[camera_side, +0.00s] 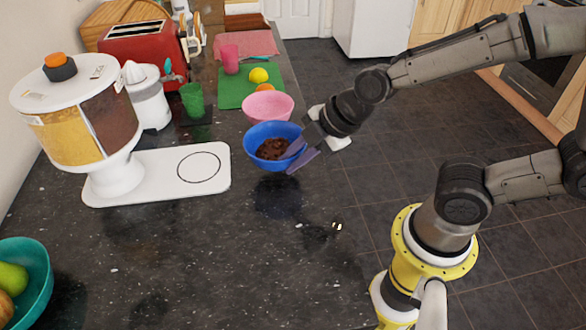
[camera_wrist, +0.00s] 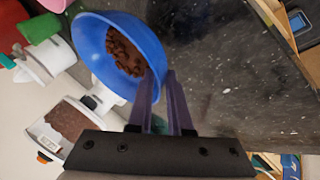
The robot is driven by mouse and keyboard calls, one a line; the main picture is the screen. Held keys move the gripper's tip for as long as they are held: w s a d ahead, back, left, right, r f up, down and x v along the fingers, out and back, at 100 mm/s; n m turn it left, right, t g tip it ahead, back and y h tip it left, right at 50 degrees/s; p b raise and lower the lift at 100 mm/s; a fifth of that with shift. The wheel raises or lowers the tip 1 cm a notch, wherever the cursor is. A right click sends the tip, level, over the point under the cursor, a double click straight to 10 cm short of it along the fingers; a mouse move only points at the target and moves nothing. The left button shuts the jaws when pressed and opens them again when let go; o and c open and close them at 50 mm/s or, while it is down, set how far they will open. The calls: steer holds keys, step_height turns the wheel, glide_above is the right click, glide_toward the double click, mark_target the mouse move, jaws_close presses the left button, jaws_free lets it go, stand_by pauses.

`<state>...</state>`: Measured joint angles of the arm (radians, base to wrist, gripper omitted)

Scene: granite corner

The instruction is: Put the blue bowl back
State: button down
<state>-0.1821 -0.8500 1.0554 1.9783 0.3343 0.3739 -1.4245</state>
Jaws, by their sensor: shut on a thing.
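The blue bowl (camera_side: 255,137) holds brown cereal-like pieces (camera_side: 272,149). It hangs a little above the dark countertop, with a shadow below it. My gripper (camera_side: 302,154) is shut on the bowl's right rim in the side view. In the wrist view the blue bowl (camera_wrist: 88,42) is at upper left, tilted in the picture, with the brown pieces (camera_wrist: 124,52) inside. The purple fingers of my gripper (camera_wrist: 162,85) meet its rim there.
A cereal dispenser (camera_side: 75,110) stands on a white base with a bare ringed spot (camera_side: 199,167). A pink bowl (camera_side: 268,105) is just behind the blue bowl. A green cup (camera_side: 193,100), red toaster (camera_side: 146,52) and teal fruit bowl (camera_side: 38,285) stand around. The front counter is mostly clear.

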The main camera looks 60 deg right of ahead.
steer(key=shift+f, duration=1.55)
steer(key=shift+f, duration=0.15)
steer(key=c, duration=0.8)
jaws_free()
steer(key=shift+c, duration=0.2)
steer(key=shift+r, duration=0.35)
steer(key=s+d+r+m+h, duration=0.2)
steer(key=s+d+r+m, duration=0.6)
steer(key=s+r+m, duration=0.4)
steer(key=s+m, duration=0.1)
steer(key=m, duration=0.2)
steer(key=shift+r+g+h, duration=0.25)
steer(key=shift+g+h, duration=0.15)
